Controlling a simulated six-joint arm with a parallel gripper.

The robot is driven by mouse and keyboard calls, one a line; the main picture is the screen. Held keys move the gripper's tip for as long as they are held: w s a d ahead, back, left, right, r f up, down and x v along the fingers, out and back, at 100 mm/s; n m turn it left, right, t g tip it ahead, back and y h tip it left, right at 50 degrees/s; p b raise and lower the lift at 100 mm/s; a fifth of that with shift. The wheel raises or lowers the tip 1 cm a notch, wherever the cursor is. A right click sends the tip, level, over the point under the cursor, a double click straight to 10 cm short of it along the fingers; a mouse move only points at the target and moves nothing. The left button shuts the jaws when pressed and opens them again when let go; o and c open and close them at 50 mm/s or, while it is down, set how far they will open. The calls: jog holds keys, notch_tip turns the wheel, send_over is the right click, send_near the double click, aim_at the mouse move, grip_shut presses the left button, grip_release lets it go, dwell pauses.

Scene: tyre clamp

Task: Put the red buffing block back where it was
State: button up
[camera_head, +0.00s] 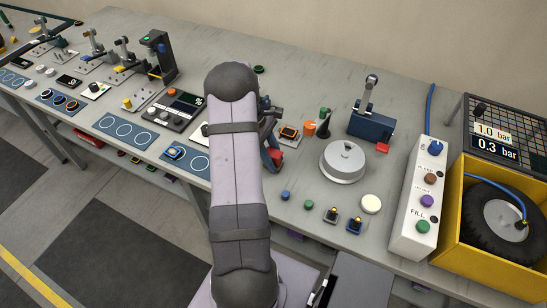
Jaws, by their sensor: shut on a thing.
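My arm fills the middle of the view and hides much of my gripper (269,141). Dark parts of the gripper show just right of the arm, low over the bench. It is shut on a red piece, which I take for the red buffing block (275,158); only part of it shows beside the dark fingers. Another small red piece (382,147) sits at the front right of a dark blue toggle clamp (371,124). I cannot tell exactly how the held block meets the bench.
A round grey lidded dish (343,161) stands right of my gripper. An orange knob (309,128) and a green-topped post (324,122) are close to it. A white control box (418,205) and a yellow crate with a tyre (498,222) stand at right.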

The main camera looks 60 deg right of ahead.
jog(key=shift+f, duration=0.15)
jog(key=o, duration=1)
jog(key=b+v, duration=0.3)
jog(key=v, duration=0.9)
jog(key=shift+b, duration=0.4)
